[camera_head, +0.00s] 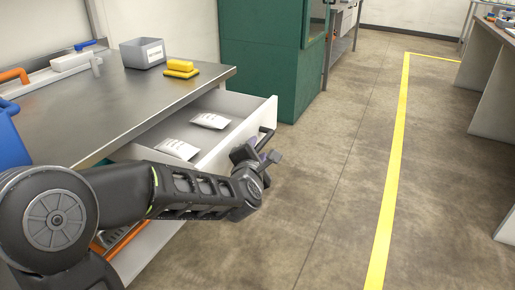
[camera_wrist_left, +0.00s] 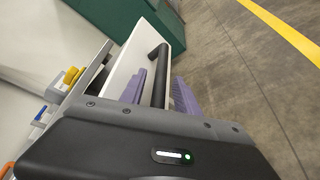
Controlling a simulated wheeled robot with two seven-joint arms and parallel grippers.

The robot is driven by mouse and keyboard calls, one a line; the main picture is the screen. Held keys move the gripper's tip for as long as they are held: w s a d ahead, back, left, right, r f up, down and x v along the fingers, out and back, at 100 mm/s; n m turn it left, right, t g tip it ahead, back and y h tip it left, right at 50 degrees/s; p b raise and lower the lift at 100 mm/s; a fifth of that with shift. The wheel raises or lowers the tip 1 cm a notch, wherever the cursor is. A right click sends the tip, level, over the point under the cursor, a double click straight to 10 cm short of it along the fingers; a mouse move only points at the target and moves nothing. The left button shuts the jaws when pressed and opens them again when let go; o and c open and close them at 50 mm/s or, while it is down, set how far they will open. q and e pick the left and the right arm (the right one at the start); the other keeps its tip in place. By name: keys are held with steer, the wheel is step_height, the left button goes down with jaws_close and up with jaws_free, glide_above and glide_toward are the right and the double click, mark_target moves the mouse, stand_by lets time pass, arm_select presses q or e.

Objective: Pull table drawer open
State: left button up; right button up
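The table (camera_head: 115,95) has a white drawer (camera_head: 222,147) that stands pulled out, with two white labelled packets (camera_head: 209,121) inside. A dark bar handle (camera_head: 267,138) is on the drawer front. It also shows in the left wrist view (camera_wrist_left: 160,68). My left gripper (camera_head: 262,153) is at the handle. In the left wrist view its purple fingers (camera_wrist_left: 159,85) lie on either side of the bar, with a gap seen on both sides, so it looks open around the handle. My right gripper is not in view.
A green cabinet (camera_head: 262,60) stands behind the drawer. The floor to the right is clear up to a yellow line (camera_head: 392,165).

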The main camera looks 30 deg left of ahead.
arm_select(q)
steer(key=p+v, duration=0.1)
steer(key=v, duration=0.5)
steer(key=shift+s, duration=0.2)
steer(key=shift+d, duration=0.1)
